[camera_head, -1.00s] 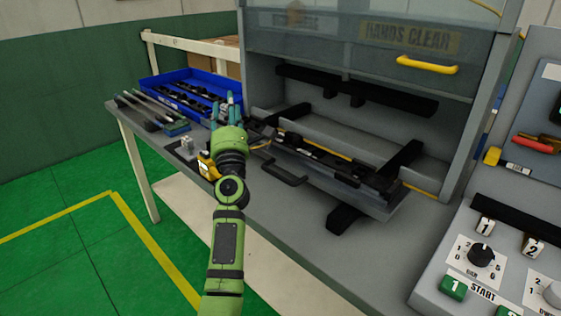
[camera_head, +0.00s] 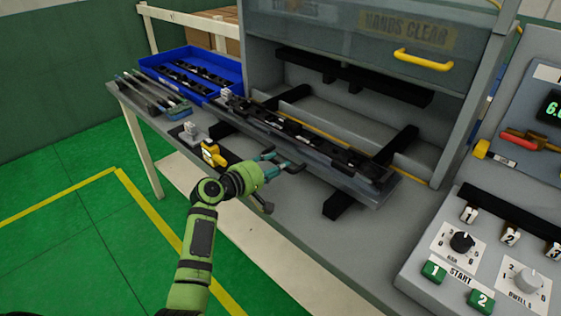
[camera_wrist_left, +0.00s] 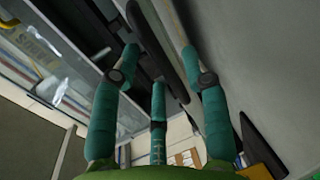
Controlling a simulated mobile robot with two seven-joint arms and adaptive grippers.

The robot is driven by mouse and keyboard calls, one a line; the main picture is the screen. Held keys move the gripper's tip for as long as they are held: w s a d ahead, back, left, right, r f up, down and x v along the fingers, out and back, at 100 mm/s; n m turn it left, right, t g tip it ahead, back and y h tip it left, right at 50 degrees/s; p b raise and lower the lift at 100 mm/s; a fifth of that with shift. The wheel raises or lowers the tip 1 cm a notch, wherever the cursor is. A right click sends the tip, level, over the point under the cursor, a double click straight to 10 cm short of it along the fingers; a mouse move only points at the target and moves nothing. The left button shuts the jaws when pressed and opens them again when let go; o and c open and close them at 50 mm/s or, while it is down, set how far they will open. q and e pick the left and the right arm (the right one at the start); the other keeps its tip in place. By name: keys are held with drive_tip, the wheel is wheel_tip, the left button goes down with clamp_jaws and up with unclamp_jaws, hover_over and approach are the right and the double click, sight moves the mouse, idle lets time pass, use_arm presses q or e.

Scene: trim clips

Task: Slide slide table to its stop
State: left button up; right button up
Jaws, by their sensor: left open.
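The slide table (camera_head: 340,180) is a long grey plate carrying a row of black fixtures. It lies in front of and partly under the open press on the grey bench. A dark bar handle (camera_head: 292,169) sits at its front edge. My left gripper (camera_head: 279,160), green with teal fingers, is at this handle, open. In the left wrist view a dark rounded bar (camera_wrist_left: 157,45), apparently the handle, runs between the spread fingers (camera_wrist_left: 160,65). I cannot tell whether the fingers touch it. The slide's stop cannot be made out. My right gripper is not in view.
The press has a raised guard with a yellow handle (camera_head: 423,60). A blue bin (camera_head: 200,62) with black parts stands at the back left. A yellow device (camera_head: 213,154) sits near the bench's front edge. A control panel (camera_head: 475,240) stands at the right.

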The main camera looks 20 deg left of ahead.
use_arm(q)
drive_tip(key=shift+x, duration=1.2)
clamp_jaws()
drive_tip(key=shift+w+d, duration=0.1)
